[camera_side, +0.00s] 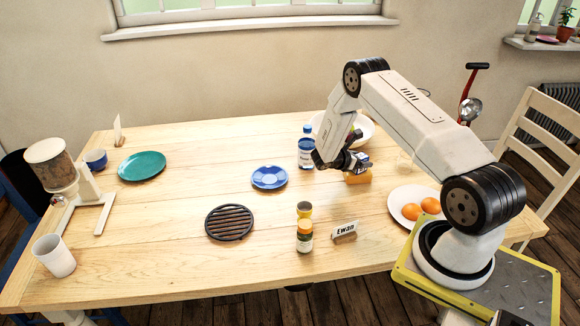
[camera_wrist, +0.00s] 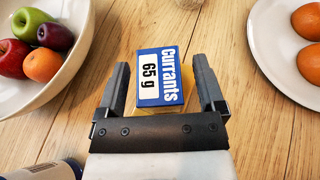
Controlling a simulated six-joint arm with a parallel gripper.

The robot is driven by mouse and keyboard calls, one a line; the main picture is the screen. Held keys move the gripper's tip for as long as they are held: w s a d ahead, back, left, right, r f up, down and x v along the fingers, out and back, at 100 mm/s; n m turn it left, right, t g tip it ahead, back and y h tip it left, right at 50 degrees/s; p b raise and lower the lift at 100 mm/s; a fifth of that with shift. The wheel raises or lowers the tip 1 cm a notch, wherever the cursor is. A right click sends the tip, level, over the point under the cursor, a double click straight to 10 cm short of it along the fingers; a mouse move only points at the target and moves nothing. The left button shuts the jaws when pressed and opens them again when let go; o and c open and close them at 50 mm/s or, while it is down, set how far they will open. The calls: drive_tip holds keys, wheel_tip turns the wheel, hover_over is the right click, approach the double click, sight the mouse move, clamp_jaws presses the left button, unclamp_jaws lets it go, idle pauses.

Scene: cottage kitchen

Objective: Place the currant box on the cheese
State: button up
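The currant box (camera_wrist: 158,77), blue and white, lies on top of the cheese (camera_wrist: 188,92), a yellow-orange block that is mostly hidden under it in the wrist view. In the side view the currant box (camera_side: 363,160) shows just above the orange cheese (camera_side: 358,178), partly hidden by my gripper (camera_side: 362,165). In the wrist view my gripper (camera_wrist: 162,88) is open, with one finger on each side of the box. Narrow gaps show between the fingers and the box. The box looks slightly turned relative to the fingers.
A blue-labelled bottle (camera_side: 306,150) stands left of my gripper.

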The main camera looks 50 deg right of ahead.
drive_tip(key=shift+r, duration=0.1)
drive_tip(key=shift+a+r, duration=0.1)
drive_tip(key=v, duration=1.2)
drive_tip(key=shift+w, duration=0.1)
idle(0.5)
drive_tip(key=s+a+r+m+t+y, duration=0.2)
drive_tip(key=s+a+r+m+y, duration=0.1)
drive_tip(key=a, duration=0.6)
drive_tip(key=s+a+r+m+t+y, duration=0.3)
drive_tip(key=a+r+m+y, duration=0.2)
drive_tip(key=a, duration=0.5)
drive_tip(key=s+a+r+m+t+y, duration=0.2)
drive_tip(key=s+a+r+m+y, duration=0.1)
drive_tip(key=a, duration=0.6)
wheel_tip(320, 180, up, 3)
drive_tip(key=shift+s+a+f+m+t+y, duration=0.1)
drive_tip(key=shift+s+a+m+t+y, duration=0.2)
drive_tip(key=shift+m+y, duration=0.65)
